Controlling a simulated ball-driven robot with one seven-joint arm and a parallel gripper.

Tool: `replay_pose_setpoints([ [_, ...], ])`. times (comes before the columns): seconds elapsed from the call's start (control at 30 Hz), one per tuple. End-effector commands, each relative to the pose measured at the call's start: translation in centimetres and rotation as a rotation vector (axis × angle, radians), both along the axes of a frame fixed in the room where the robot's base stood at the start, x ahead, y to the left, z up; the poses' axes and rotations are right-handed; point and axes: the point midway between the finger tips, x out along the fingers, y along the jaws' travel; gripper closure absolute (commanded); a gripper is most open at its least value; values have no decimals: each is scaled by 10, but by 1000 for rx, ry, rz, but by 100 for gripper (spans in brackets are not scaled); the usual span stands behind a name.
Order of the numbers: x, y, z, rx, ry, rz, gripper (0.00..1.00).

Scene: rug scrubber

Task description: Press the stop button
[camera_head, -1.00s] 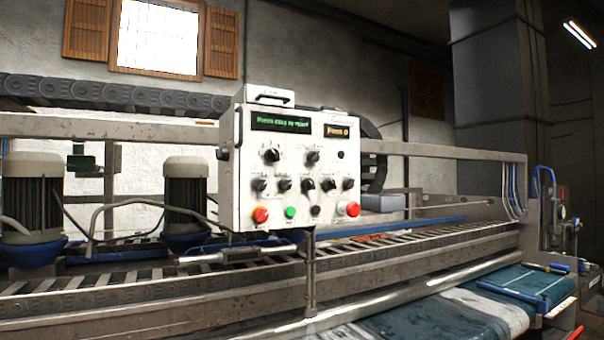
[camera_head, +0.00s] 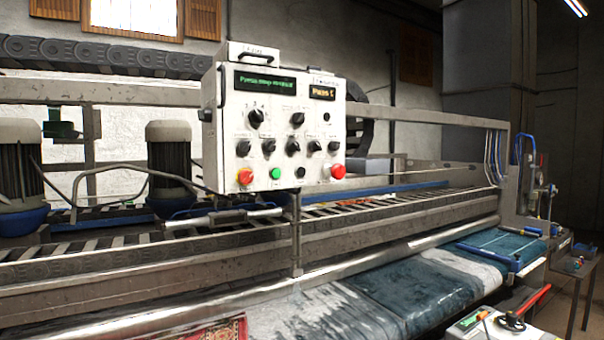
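A white control box (camera_head: 280,125) stands on a post in front of the machine, left of centre. A red button (camera_head: 244,176) is at its lower left, a green button (camera_head: 275,173) beside it, and a larger red mushroom button (camera_head: 337,171) at its lower right. The labels are too small to read, so I cannot tell which red button is the stop button. A green-lettered display (camera_head: 265,81) and an orange-lettered display (camera_head: 322,92) are lit above the black knobs. My gripper is not in view.
The long conveyor machine (camera_head: 130,258) runs across the view behind and below the box. A wet blue-white rug (camera_head: 415,290) lies in front. A white box with a black handwheel (camera_head: 511,321) is at the bottom right, near a small table (camera_head: 577,266).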

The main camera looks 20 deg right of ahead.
Motion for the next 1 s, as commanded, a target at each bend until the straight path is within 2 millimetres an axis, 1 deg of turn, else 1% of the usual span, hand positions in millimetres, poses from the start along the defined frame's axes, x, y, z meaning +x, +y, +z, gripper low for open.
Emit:
replay_pose_setpoints([
  [0.03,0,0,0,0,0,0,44],
  [0.07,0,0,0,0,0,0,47],
  [0.6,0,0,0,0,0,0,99],
  [0.63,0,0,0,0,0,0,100],
  [1.0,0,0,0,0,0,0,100],
])
